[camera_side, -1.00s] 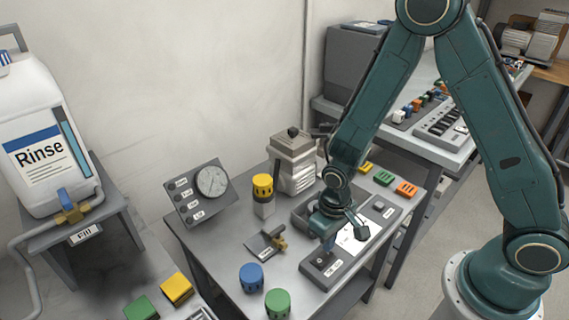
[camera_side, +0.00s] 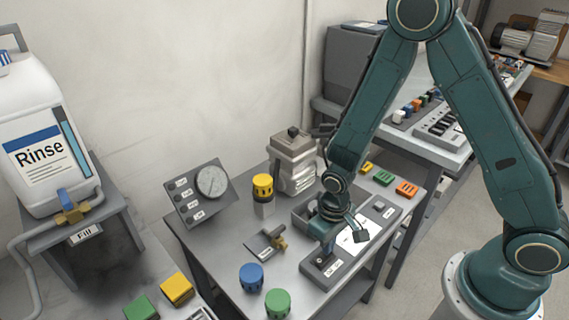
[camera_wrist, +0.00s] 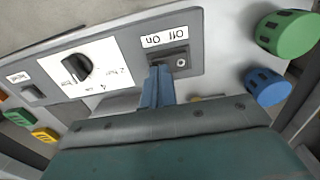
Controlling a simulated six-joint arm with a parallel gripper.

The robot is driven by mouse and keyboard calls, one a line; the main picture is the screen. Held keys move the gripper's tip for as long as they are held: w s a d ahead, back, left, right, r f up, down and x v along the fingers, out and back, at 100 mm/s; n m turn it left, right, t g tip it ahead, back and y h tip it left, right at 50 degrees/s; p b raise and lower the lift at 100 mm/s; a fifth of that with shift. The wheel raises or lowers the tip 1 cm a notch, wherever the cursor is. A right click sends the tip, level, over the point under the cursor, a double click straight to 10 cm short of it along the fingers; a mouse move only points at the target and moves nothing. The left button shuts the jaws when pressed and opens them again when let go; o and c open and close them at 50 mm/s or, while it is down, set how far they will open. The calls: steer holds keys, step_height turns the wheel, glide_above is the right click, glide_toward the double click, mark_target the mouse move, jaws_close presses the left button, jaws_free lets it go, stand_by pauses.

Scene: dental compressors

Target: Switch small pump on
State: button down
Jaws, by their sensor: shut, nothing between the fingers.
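A grey control panel (camera_side: 330,275) lies along the right front of the metal table. In the wrist view, a dark rocker switch (camera_wrist: 180,61) sits at one end of the panel, beside a white label (camera_wrist: 166,39) with Off and On. A small round mark shows on the switch's right part. My gripper (camera_wrist: 160,68) is shut and empty, its blue fingertips at the left part of the switch. I cannot tell whether they touch it. In the side view my gripper (camera_side: 326,255) points down over the panel's front end and partly hides the switch.
A black dial (camera_wrist: 77,67) on a white plate and a small button (camera_wrist: 34,93) share the panel. Blue (camera_side: 251,277) and green (camera_side: 278,303) round caps stand close to its front end. A brass valve (camera_side: 279,241) and a gauge box (camera_side: 200,193) are further left.

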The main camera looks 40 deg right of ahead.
steer(key=shift+f, duration=0.4)
steer(key=shift+r, duration=0.15)
stand_by(0.4)
steer(key=shift+r, duration=3.4)
steer(key=s+d+r+t, duration=0.2)
steer(key=r, duration=0.6)
steer(key=s+d+r+t, duration=0.1)
steer(key=s+d+r, duration=0.1)
steer(key=r, duration=0.6)
steer(key=s+d+r+t, duration=0.2)
steer(key=s+d+r, duration=0.1)
steer(key=s+r, duration=0.6)
steer(key=shift+s+t, duration=0.3)
steer(key=shift+s, duration=0.1)
